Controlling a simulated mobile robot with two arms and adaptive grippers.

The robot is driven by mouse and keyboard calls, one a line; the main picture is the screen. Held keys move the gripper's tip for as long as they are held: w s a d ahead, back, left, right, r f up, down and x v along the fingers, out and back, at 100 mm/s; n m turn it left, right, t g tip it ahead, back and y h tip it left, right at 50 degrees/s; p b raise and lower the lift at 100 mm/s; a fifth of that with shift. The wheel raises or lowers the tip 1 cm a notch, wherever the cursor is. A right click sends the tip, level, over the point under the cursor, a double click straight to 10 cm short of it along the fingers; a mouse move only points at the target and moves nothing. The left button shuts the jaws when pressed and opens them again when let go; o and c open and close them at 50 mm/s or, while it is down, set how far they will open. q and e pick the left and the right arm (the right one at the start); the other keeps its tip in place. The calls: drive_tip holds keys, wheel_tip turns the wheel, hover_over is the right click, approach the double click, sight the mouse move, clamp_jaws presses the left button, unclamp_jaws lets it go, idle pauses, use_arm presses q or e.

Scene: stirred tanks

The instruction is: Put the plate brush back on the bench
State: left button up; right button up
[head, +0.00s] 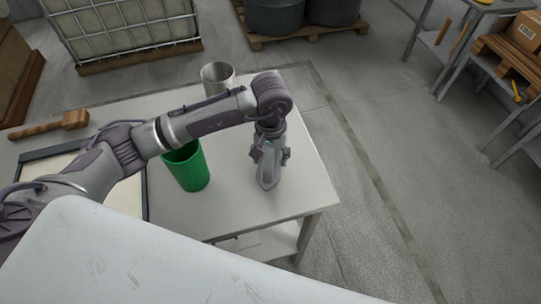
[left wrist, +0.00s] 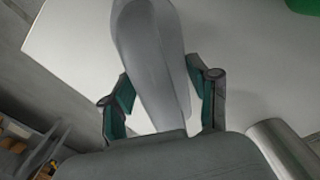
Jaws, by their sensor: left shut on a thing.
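My left gripper (head: 269,157) points down over the right part of the pale bench (head: 225,215). It is shut on a long smooth grey thing (head: 268,178), which I take to be the plate brush; no bristles show. In the left wrist view the same grey thing (left wrist: 152,60) stands between the fingers of my left gripper (left wrist: 160,95) and runs away from the palm. Its lower end is over the bench top; I cannot tell whether it touches. My right gripper is not in view.
A green bucket (head: 190,172) stands just left of the gripper, partly behind my arm. A steel cup (head: 217,76) stands behind it. A wooden mallet-like tool (head: 52,126) and a dark-framed tray (head: 40,153) lie left. The bench's right edge is close to the gripper.

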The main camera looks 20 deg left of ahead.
use_arm(q)
drive_tip(key=shift+f, duration=0.75)
drive_tip(key=shift+f, duration=0.1)
drive_tip(key=shift+f, duration=0.15)
drive_tip(key=o, duration=1)
